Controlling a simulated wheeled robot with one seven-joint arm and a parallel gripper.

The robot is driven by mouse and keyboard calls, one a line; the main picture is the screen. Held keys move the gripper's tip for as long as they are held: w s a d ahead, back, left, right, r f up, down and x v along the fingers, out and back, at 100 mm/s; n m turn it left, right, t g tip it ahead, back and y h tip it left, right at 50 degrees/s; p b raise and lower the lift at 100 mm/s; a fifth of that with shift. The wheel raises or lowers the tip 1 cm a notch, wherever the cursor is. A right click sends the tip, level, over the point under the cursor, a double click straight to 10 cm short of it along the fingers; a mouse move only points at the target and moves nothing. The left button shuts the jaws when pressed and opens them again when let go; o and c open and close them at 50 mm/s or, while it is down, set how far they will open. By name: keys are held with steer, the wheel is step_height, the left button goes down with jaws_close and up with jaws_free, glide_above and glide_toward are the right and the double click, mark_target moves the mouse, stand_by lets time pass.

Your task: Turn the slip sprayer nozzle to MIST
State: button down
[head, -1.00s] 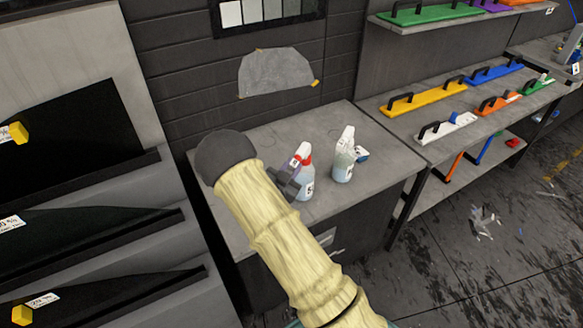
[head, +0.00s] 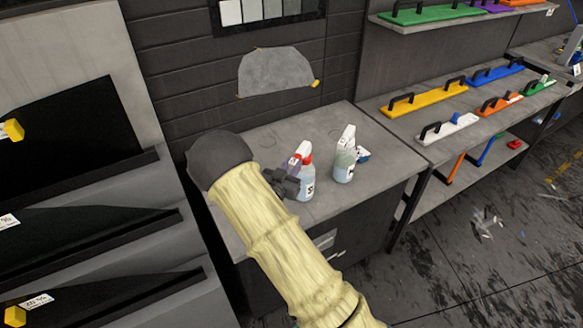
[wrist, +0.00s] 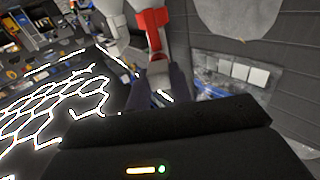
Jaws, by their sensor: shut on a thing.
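A spray bottle with a white head, red parts and a black-marked label (head: 304,187) stands upright on the grey cabinet top; I take it as the slip sprayer. My gripper (head: 291,181) is at its left side, close to the head. In the wrist view the red part (wrist: 153,20) of the sprayer runs down between the dark fingers of my gripper (wrist: 159,82), which are shut on its small pale-tipped nozzle (wrist: 159,78). The nozzle's setting cannot be read.
Shelves with coloured handled tools (head: 428,98) stand to the right.

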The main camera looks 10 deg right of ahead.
steer(key=c, duration=1.2)
jaws_free()
steer(key=shift+c, duration=0.2)
steer(key=b+v, duration=0.5)
steer(key=v, duration=1.2)
steer(key=shift+a, duration=0.15)
steer(key=shift+s, duration=0.1)
